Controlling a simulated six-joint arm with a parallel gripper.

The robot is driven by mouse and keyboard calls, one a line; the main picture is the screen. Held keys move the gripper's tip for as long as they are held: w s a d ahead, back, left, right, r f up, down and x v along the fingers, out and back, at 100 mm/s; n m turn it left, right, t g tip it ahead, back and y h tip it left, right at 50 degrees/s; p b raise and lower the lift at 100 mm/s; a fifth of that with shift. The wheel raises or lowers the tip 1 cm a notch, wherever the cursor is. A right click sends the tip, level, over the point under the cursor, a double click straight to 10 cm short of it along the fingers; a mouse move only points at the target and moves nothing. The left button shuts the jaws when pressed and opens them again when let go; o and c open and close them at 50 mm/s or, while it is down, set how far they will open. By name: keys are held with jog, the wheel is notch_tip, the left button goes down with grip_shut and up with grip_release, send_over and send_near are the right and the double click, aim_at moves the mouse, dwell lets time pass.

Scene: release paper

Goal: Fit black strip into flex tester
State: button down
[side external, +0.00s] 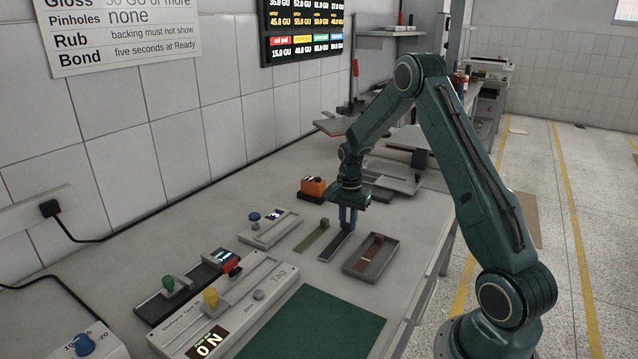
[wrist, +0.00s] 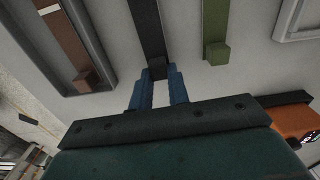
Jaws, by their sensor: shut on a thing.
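The black strip (side external: 335,245) lies on the bench, with a small dark block at its end. In the wrist view the strip (wrist: 147,28) runs away from my gripper. My gripper (side external: 348,222) points down over the strip's far end. Its blue fingers (wrist: 157,78) are shut on the block. The strip looks flat on the bench or barely above it; I cannot tell which. No label that I can read names the flex tester, so I cannot tell which device it is.
A green strip (side external: 312,238) lies just left, and a grey tray (side external: 352,268) with a brown strip just right. Devices include a blue-knobbed one (side external: 262,238), a yellow-knobbed one (side external: 235,290), a green-knobbed one (side external: 155,308) and an orange one (side external: 312,187). A green mat (side external: 320,330) lies in front.

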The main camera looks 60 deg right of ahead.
notch_tip(320, 180, up, 20)
jog(key=shift+f, duration=0.25)
dwell(0.3)
dwell(0.5)
notch_tip(320, 180, up, 2)
send_over(293, 216)
jog(key=shift+d, duration=0.1)
dwell(0.7)
jog(key=shift+f, duration=0.1)
notch_tip(293, 216, down, 14)
jog(key=shift+f, duration=0.1)
dwell(0.6)
jog(key=shift+f, duration=0.1)
jog(key=shift+f, duration=2.7)
